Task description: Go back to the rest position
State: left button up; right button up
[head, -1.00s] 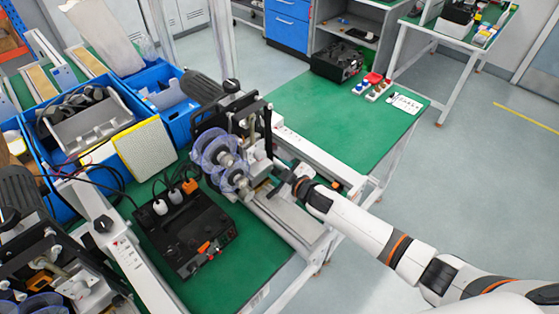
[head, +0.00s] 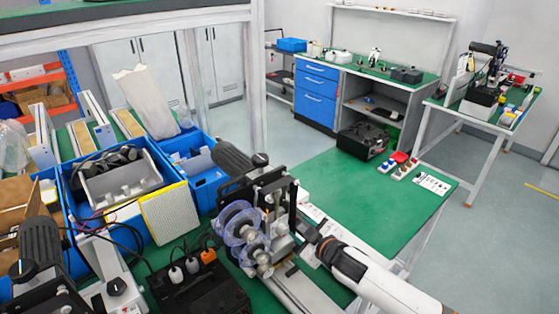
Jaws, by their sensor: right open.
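My right arm comes in from the lower right of the head view. My right gripper (head: 306,240) is at the right side of a coder machine (head: 262,220) with clear purple-rimmed reels. The jaws are open, partly hidden against the dark machine parts. I cannot tell whether they touch the machine. My left gripper is not in view.
A black power box (head: 205,292) with plugs sits left of the coder. Blue bins (head: 205,185) stand behind it. Another coder (head: 45,285) is at lower left. A green table (head: 365,205) is largely clear, with small coloured items at its right edge. A blue-drawer cabinet (head: 316,95) stands beyond.

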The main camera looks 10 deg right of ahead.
jog(key=s+d+f+m+g+h, duration=0.2)
jog(key=s+d+m+g, duration=0.1)
jog(key=s, duration=0.9)
jog(key=s+d+f+m+g+h, duration=0.1)
jog(key=s+d+f+m+g, duration=0.15)
jog(key=s, duration=0.95)
jog(key=s+d+f+m+g+h, duration=0.1)
jog(key=s+d+m+g+h, duration=0.2)
jog(key=s, duration=0.9)
notch_tip(320, 180, down, 30)
jog(key=a+g+b, duration=0.1)
jog(key=g+b, duration=0.2)
jog(key=b, duration=0.2)
jog(key=s+d+f+b, duration=0.1)
jog(key=s+f+b, duration=0.1)
jog(key=s+f, duration=0.6)
jog(key=s+d+f+b, duration=0.2)
jog(key=s+f, duration=0.7)
jog(key=f, duration=0.4)
jog(key=shift+s+f+g+y, duration=0.15)
jog(key=shift+f+g+y, duration=0.15)
jog(key=shift+f+g, duration=0.05)
